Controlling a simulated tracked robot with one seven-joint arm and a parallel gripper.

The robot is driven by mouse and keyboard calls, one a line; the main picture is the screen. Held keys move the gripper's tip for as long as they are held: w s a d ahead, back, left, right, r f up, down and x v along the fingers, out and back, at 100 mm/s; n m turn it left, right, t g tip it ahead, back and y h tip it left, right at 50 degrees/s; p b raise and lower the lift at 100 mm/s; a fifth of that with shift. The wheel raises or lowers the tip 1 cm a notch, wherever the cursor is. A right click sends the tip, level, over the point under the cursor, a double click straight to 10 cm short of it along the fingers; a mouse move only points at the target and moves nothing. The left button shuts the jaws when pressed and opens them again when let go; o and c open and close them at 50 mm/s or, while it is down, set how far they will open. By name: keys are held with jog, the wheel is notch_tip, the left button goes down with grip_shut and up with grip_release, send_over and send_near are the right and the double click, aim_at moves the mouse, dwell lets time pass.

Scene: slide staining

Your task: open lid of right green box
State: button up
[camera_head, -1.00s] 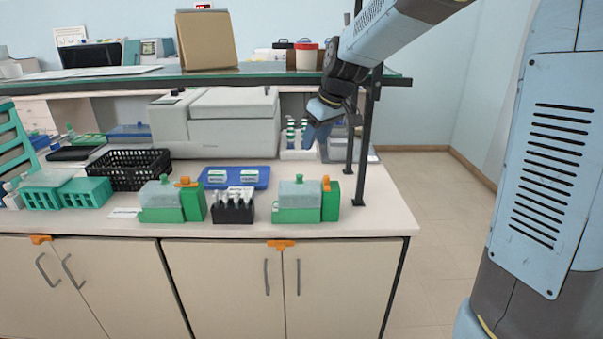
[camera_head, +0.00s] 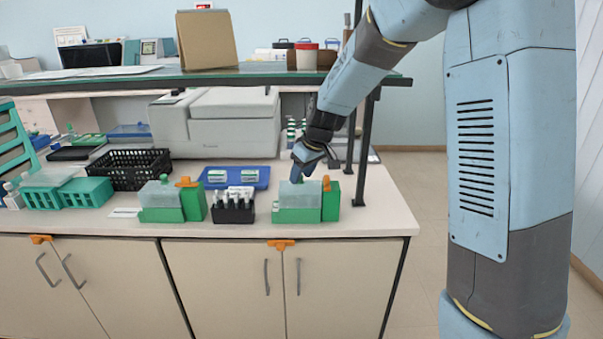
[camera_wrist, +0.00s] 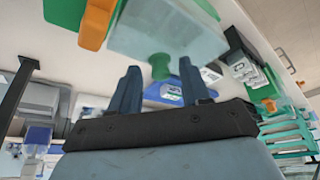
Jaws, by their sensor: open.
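The right green box (camera_head: 296,215) stands near the bench's front right, with a translucent pale lid (camera_head: 308,193) on top and a green block with an orange clip (camera_head: 326,183) at its right side. My gripper (camera_head: 298,172) is just above the lid, over the spot of its knob, which it hides in the head view. In the wrist view the lid (camera_wrist: 170,28) with its green knob (camera_wrist: 160,66) shows just beyond my open fingers (camera_wrist: 158,88). The knob lies between the two finger lines. I cannot tell whether the fingers touch it.
A black rack of vials (camera_head: 233,209) stands just left of the box, and a similar green box (camera_head: 160,201) further left. A blue tray (camera_head: 236,178) lies behind. A black shelf post (camera_head: 366,150) rises close on the right.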

grip_shut()
dwell(0.5)
jog(key=shift+a, duration=0.1)
